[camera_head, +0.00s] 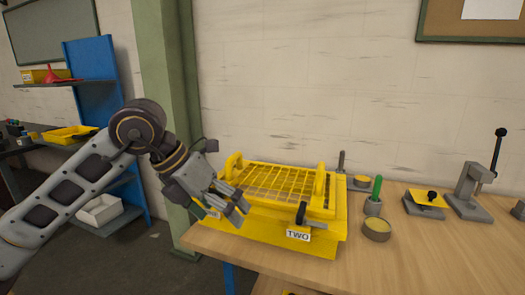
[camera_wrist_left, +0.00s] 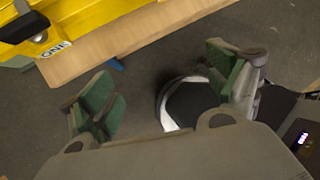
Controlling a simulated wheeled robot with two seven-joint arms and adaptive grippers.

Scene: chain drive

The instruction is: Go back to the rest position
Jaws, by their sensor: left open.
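My left gripper (camera_head: 230,206) is at the left front of a yellow box with a wire-grid top and a "TWO" label (camera_head: 298,236). Its fingers overlap the box's left end in the head view, and I cannot tell whether they touch it. My left gripper is open and empty. My right gripper is in neither view.
The wooden table (camera_head: 420,260) holds a green-handled tool (camera_head: 376,188), a round yellow-filled tin (camera_head: 376,230) and a lever press (camera_head: 474,190). A blue shelf (camera_head: 92,110) stands at left. In the left wrist view, the table edge (camera_wrist_left: 130,38) lies above the fingers.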

